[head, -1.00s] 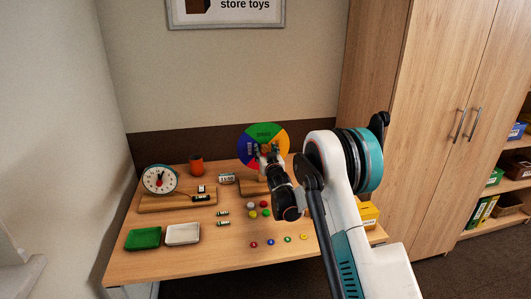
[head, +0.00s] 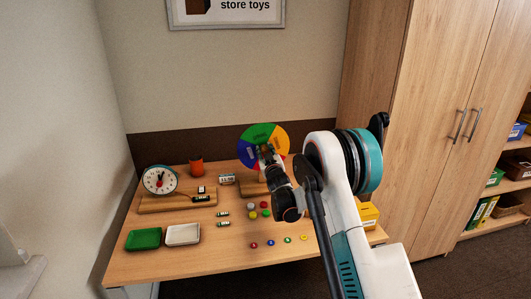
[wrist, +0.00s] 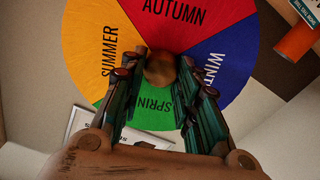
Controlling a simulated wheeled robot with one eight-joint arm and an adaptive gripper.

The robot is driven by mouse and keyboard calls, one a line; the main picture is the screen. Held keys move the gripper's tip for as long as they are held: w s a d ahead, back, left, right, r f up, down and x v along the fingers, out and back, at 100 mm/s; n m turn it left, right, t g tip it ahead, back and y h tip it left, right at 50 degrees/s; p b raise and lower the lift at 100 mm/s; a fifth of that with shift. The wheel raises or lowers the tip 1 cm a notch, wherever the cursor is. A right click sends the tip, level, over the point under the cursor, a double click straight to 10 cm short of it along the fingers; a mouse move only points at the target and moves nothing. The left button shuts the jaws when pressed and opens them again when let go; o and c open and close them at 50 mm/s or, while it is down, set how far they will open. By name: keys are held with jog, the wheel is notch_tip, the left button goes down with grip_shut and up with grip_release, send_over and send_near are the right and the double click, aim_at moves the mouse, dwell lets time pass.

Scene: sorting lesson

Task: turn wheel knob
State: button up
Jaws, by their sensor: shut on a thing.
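The season wheel (head: 260,134) stands upright at the back of the table, with green, yellow, red and blue sectors. In the wrist view the wheel (wrist: 215,70) shows red AUTUMN at the top, SUMMER left, WINTER right and SPRING at the bottom. Its round brown knob (wrist: 160,70) sits at the wheel's middle. My gripper (wrist: 162,66) is shut on the knob, one finger on each side. In the head view my gripper (head: 267,154) covers the knob and part of the wheel's lower area.
A toy clock (head: 160,180) stands at the left, with an orange cup (head: 196,167) behind it. Small balls (head: 253,215) and several coloured rings (head: 288,239) lie below the wheel.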

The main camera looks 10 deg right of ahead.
jog(key=n, duration=0.4)
jog(key=shift+a+n, duration=0.1)
jog(key=shift+n, duration=0.2)
jog(key=n, duration=0.3)
jog(key=shift+f+n, duration=0.1)
jog(key=shift+n, duration=0.3)
jog(key=n, duration=0.8)
jog(key=shift+f, duration=0.1)
jog(key=n, duration=0.4)
jog(key=shift+f+n, duration=0.1)
jog(key=shift+n, duration=0.2)
jog(key=n, duration=0.3)
jog(key=shift+n, duration=0.3)
jog(key=n, duration=0.4)
jog(key=shift+f, duration=0.1)
jog(key=shift+n, duration=1.8)
